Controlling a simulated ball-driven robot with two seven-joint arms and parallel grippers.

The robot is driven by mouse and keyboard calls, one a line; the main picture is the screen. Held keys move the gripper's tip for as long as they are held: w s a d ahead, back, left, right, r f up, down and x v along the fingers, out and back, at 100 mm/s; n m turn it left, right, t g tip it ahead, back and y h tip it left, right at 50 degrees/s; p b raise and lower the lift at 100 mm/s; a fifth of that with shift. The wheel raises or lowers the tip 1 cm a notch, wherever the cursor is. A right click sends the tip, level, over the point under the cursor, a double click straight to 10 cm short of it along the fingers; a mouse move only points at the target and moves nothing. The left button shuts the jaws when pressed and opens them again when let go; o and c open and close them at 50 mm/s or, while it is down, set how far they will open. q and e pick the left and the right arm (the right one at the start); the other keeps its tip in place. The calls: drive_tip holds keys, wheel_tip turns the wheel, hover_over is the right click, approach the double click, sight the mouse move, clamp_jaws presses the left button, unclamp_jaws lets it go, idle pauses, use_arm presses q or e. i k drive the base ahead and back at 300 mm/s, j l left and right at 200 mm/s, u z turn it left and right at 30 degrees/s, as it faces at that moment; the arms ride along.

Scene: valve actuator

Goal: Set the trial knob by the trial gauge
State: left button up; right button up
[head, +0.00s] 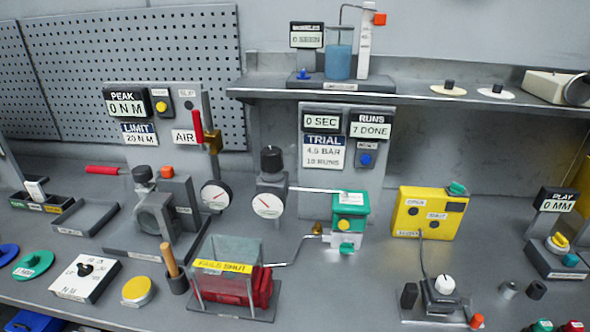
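A black knob (271,159) stands upright on a grey regulator body (272,184) in the middle of the bench. A round white gauge (267,205) faces me on the front of that body; its needle is too small to read surely. The blue-and-white TRIAL sign (323,151) behind it reads 4.5 BAR, 10 RUNS. I take this knob and gauge as the trial ones, but no label on them is readable. A second gauge (216,195) sits to the left, beside a grey unit with another black knob (142,174). Neither of my grippers is in view.
A pipe leads right from the regulator to a green-and-white actuator (351,211). A clear box marked FAILS SHUT (228,267) stands in front, and a wooden-handled tool (171,262) rises at its left. A yellow box (428,213) is to the right. A shelf (400,91) overhangs behind.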

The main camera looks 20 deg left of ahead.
sight(271, 157)
drive_tip(key=l+u, duration=0.15)
drive_tip(key=u, duration=0.25)
drive_tip(key=l+u, duration=0.1)
drive_tip(key=u, duration=0.3)
